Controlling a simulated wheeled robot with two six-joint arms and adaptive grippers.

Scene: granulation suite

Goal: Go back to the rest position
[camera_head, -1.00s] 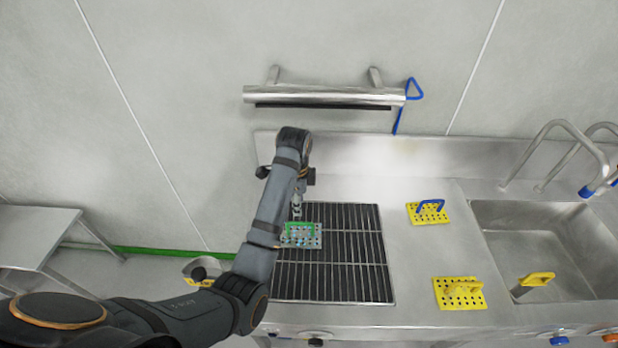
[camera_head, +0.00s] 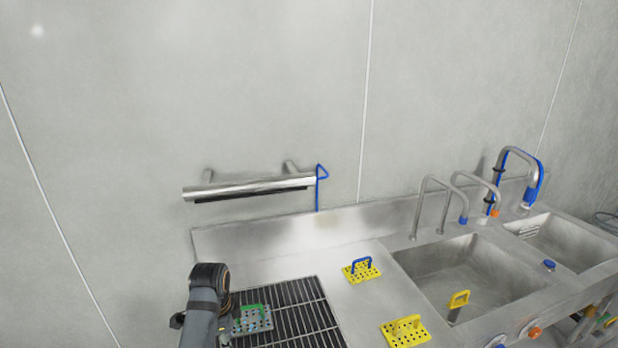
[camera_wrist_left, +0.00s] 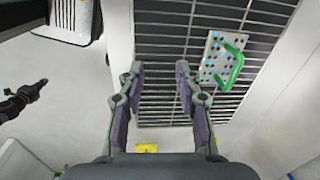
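My left gripper (camera_wrist_left: 158,85) shows in the left wrist view with its two fingers apart and nothing between them, above the black drain grate (camera_wrist_left: 160,48). In the head view my left arm comes up at the lower left over the grate (camera_head: 305,318), and its fingertips are hidden there. A grey perforated plate with a green handle (camera_head: 253,319) lies on the grate beside the arm. In the left wrist view the green-handled plate (camera_wrist_left: 212,62) lies to the right of the fingers, apart from them. My right gripper is not in view.
Yellow perforated plates stand on the steel counter, one with a blue handle (camera_head: 361,270) and one with a yellow handle (camera_head: 404,332). A yellow-handled tool (camera_head: 458,299) is in the sink (camera_head: 470,268). A steel rail (camera_head: 250,187) is on the wall behind.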

